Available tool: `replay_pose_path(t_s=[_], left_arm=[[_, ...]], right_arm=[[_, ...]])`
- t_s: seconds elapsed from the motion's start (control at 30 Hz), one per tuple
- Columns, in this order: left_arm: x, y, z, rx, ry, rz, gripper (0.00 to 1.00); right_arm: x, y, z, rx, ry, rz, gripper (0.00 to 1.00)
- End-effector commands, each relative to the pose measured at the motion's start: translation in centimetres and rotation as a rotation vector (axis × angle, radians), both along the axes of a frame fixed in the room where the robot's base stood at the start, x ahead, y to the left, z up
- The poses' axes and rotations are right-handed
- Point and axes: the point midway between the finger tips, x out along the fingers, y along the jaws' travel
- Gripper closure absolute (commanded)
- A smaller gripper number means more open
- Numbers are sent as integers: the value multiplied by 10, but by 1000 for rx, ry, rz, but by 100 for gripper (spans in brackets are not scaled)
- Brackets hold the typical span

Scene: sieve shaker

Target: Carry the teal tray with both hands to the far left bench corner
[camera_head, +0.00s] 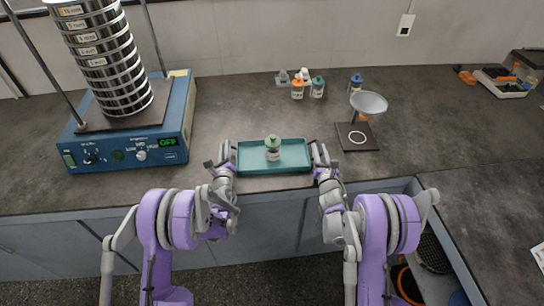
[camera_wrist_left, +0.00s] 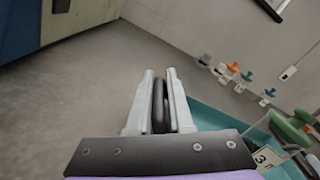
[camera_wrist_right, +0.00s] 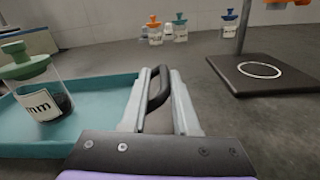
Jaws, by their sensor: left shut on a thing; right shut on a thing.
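The teal tray (camera_head: 296,159) sits on the dark bench near its front edge, with a green-lidded labelled jar (camera_head: 273,150) standing upright in its middle. My left gripper (camera_head: 227,155) is at the tray's left end, shut on a dark handle (camera_wrist_left: 158,103). My right gripper (camera_head: 319,155) is at the right end, shut on the other dark handle (camera_wrist_right: 158,90). The tray also shows in the right wrist view (camera_wrist_right: 95,100), where the jar (camera_wrist_right: 40,92) stands in it. I cannot tell whether the tray touches the bench.
A blue sieve shaker (camera_head: 180,115) with a tall sieve stack (camera_head: 112,65) stands at the left. Several small bottles (camera_head: 297,88) stand at the back. A funnel stand (camera_head: 357,136) is right of the tray. Bare bench lies behind the tray and between it and the shaker.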

Motion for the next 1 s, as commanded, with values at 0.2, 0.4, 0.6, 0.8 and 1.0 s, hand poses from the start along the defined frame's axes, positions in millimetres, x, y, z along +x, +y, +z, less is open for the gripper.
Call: replay_pose_path(t_s=[0.2,0.4,0.6,0.8,1.0], left_arm=[[-1,3,-2,1,2,3,100],[-1,4,-1,1,1,4,100],[4,4,15,1,-6,5,100],[17,3,53,1,-28,4,100],[32,2,93,1,-54,4,100]], right_arm=[[0,-3,-2,-2,3,-5,100],[0,-4,-1,-3,2,-7,100],[5,-5,15,-3,-5,-7,100],[17,-3,54,-3,-27,-5,100],[32,-2,93,-2,-54,-4,100]])
